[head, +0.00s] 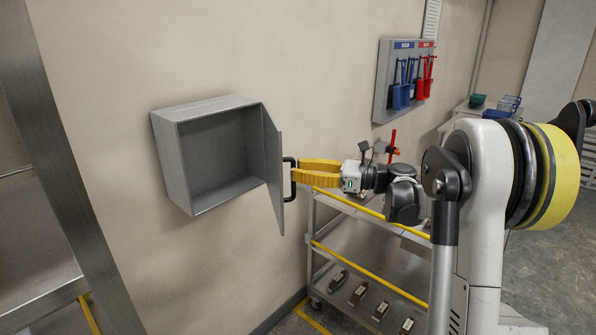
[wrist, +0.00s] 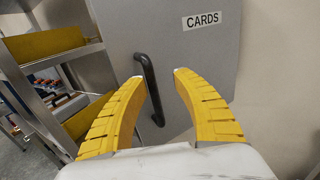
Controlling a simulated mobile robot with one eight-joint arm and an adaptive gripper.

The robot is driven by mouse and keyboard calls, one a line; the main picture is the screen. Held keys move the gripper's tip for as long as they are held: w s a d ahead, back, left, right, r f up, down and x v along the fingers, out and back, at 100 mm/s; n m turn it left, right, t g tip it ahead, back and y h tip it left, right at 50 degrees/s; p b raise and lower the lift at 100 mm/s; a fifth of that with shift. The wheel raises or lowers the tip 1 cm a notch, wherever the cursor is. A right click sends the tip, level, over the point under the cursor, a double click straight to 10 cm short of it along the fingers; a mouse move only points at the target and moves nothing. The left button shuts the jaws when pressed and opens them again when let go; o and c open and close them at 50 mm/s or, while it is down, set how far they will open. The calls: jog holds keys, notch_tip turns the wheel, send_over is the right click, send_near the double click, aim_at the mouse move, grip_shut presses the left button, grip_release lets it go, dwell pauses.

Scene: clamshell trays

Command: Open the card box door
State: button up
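The grey card box (head: 187,165) is fixed to the wall, and its inside shows bare. Its door (head: 274,168) is swung out from the right side, standing well away from the opening. The black door handle (head: 290,180) is on the door's outer face. The wrist view shows the door (wrist: 200,60) with a "CARDS" label and the handle (wrist: 150,92). My yellow gripper (head: 296,170) is at the handle. In the wrist view my gripper (wrist: 159,76) has its fingers apart, with the handle close beside the left fingertip. Whether they touch is unclear.
A metal cart (head: 372,262) with yellow-edged shelves stands below and right of the box, under my arm. A wall panel (head: 384,80) with blue and red holders hangs to the right. A metal frame (head: 62,140) stands at the left. The wall left of the box is bare.

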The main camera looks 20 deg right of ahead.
jog(key=v, duration=1.2)
jog(key=shift+a, duration=0.1)
